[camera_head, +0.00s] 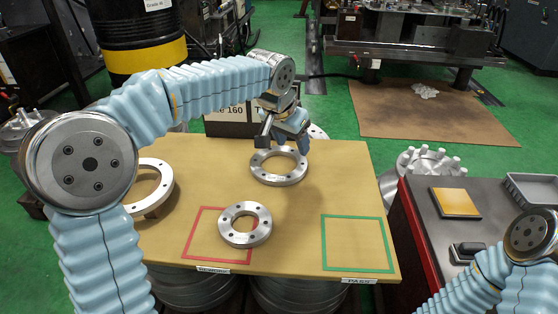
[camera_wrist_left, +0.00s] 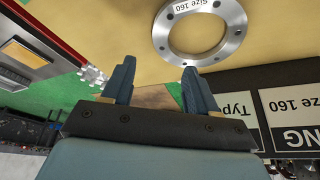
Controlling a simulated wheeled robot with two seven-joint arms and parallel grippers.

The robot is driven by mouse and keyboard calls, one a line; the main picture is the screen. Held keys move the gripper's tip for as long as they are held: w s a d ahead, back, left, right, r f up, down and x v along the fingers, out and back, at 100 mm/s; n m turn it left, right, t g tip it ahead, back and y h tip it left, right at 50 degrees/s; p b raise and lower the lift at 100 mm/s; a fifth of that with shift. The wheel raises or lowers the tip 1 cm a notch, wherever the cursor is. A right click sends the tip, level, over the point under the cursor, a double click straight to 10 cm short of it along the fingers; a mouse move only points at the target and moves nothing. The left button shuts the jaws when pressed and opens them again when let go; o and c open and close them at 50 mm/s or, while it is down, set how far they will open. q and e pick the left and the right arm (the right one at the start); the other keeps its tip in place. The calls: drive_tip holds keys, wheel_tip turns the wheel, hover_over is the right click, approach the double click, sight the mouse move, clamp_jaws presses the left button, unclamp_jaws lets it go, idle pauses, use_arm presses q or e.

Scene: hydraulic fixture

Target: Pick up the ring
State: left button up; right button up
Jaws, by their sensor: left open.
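A silver metal ring (camera_head: 256,172) with bolt holes and a small label lies flat on the wooden table, just below my left gripper (camera_head: 284,138). In the left wrist view the same ring (camera_wrist_left: 236,44) lies past the fingertips, nearer the right finger, and its label reads "Size 160". My left gripper (camera_wrist_left: 157,80) is open with nothing between its fingers. A smaller ring (camera_head: 229,234) lies across the red square. A larger ring (camera_head: 161,194) at the left is partly hidden by my left arm. My right arm enters at lower right; its gripper is out of view.
The wooden table (camera_head: 350,185) has an empty green square (camera_head: 357,268) labelled PASS at front right. A box with a "Size 160" sign (camera_head: 228,120) stands behind my left gripper. A grey cart (camera_head: 428,215) with a yellow pad (camera_head: 455,202) stands at right.

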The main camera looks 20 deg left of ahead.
use_arm(q)
hover_over(300, 169)
drive_tip(key=s, duration=0.2)
drive_tip(key=f, duration=0.3)
drive_tip(key=a+f, duration=0.1)
drive_tip(key=f, duration=0.1)
drive_tip(key=shift+s+f, duration=0.15)
drive_tip(key=shift+f, duration=0.05)
drive_tip(key=x, duration=0.3)
drive_tip(key=b+x, duration=0.1)
drive_tip(key=x, duration=0.1)
drive_tip(key=shift+s+f, duration=0.2)
drive_tip(key=shift+f, duration=0.05)
clamp_jaws()
drive_tip(key=shift+r, duration=0.1)
